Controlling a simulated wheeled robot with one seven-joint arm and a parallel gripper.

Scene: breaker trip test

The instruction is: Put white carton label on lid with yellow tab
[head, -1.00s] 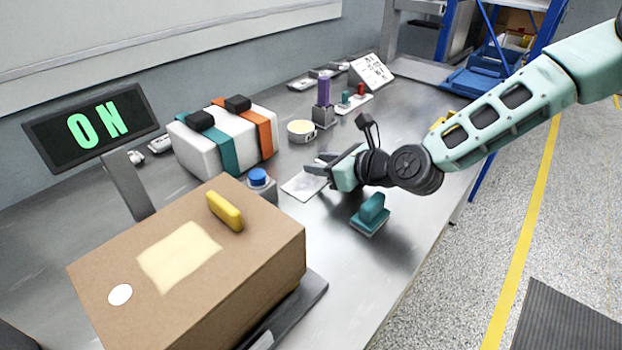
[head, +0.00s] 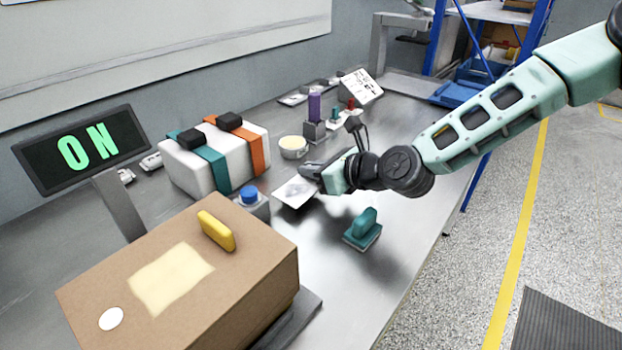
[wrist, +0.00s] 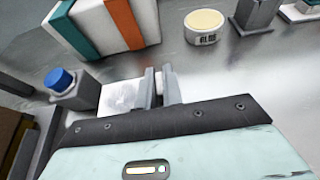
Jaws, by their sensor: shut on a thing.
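The white carton label (head: 291,194) is a thin pale sheet at the middle of the bench. My gripper (head: 311,172) is shut on its edge, and the sheet appears slightly raised off the metal top. In the wrist view the label (wrist: 117,98) shows at the left of the fingers (wrist: 160,86), which hide part of it. The lid (head: 262,245) is the top of a brown cardboard box at the front left. It bears a yellow tab (head: 216,231), a pale cream rectangle (head: 172,278) and a white round spot (head: 111,319). My gripper is behind and right of this lid.
A blue button on a grey block (head: 249,195) stands between label and box. A teal-handled stamp (head: 363,228) stands in front of my gripper. Behind are a white case with straps (head: 190,172), a round tub (head: 293,148) and a purple-topped block (head: 315,106). An ON display (head: 86,149) rises at left.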

